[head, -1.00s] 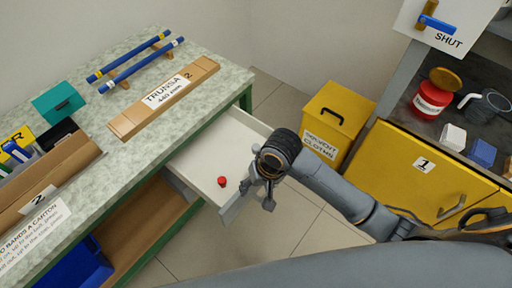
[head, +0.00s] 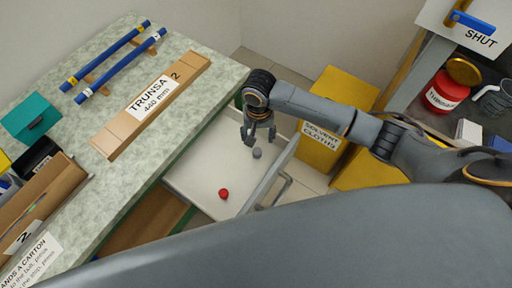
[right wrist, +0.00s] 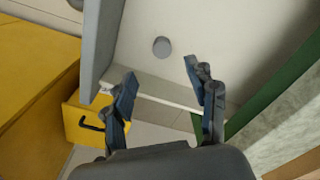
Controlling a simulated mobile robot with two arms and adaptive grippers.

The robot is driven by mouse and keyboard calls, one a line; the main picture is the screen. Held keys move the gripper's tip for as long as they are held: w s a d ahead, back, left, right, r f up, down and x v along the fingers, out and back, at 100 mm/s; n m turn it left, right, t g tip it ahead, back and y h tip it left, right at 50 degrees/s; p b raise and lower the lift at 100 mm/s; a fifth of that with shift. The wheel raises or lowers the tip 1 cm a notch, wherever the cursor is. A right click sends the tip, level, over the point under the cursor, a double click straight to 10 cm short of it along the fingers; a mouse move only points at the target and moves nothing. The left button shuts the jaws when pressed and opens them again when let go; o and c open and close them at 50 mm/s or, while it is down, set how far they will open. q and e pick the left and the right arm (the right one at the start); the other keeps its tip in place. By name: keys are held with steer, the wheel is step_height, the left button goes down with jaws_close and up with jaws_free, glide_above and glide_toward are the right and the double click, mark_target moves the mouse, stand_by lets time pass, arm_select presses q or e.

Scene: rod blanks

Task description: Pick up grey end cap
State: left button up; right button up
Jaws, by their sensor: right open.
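The grey end cap (head: 257,153) is a small grey disc on the floor of the open white drawer (head: 205,160). In the right wrist view the grey end cap (right wrist: 161,46) lies beyond the fingertips, between their lines. My right gripper (head: 260,142) is open and empty, above the drawer and just behind the cap in the head view. In the right wrist view its two fingers (right wrist: 158,75) are spread apart, and neither touches the cap. My left gripper is not in view.
A red cap (head: 224,193) lies in the same drawer, nearer the front. The drawer's grey front panel (head: 271,180) stands on its right. The green-framed workbench (head: 190,110) is on the left, and a yellow solvent cloths bin (head: 343,95) stands behind right.

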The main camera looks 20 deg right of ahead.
glide_above(257, 151)
step_height(257, 151, down, 4)
steer(key=shift+s+f, duration=0.15)
step_height(257, 151, down, 2)
steer(key=shift+f, duration=0.1)
step_height(257, 151, down, 3)
steer(key=shift+f, duration=0.25)
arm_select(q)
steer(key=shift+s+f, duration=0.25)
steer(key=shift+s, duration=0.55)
arm_select(e)
steer(key=c, duration=0.8)
